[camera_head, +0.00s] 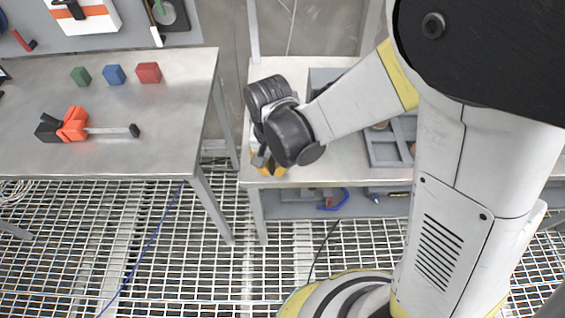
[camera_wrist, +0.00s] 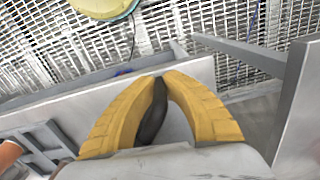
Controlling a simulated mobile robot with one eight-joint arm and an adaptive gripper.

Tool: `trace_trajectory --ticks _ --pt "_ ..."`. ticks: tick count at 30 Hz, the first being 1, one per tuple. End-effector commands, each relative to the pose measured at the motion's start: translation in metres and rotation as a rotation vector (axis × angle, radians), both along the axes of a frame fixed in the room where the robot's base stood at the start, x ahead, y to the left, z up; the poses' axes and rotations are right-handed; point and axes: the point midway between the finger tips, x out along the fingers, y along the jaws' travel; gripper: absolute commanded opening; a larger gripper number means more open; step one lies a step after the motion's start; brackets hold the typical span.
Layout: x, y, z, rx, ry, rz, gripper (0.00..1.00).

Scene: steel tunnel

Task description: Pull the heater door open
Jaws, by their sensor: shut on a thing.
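My gripper (camera_wrist: 163,82) has its two yellow fingers closed around a dark, slender curved piece (camera_wrist: 153,112) in the wrist view. It may be the heater door's handle, but the heater and its door cannot be made out clearly. In the head view my gripper (camera_head: 266,164) points down at the left front part of the right-hand bench (camera_head: 300,176), mostly hidden by my dark wrist joints. A grey box-like edge (camera_head: 322,76) shows behind my arm; I cannot tell whether it belongs to the heater.
A grey compartment tray (camera_head: 385,154) lies on the bench right of my gripper. A lower shelf holds a blue item (camera_head: 334,198). The left table (camera_head: 180,113) carries an orange-black tool (camera_head: 75,124) and green, blue and red blocks (camera_head: 148,72). A gap with grating separates the tables.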

Motion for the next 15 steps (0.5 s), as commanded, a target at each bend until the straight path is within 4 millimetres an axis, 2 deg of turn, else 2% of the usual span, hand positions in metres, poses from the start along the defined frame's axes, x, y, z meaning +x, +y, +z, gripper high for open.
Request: trace_trajectory --ticks 15 --pt "-0.010 0.059 0.000 0.000 -0.001 -0.482 0.00"
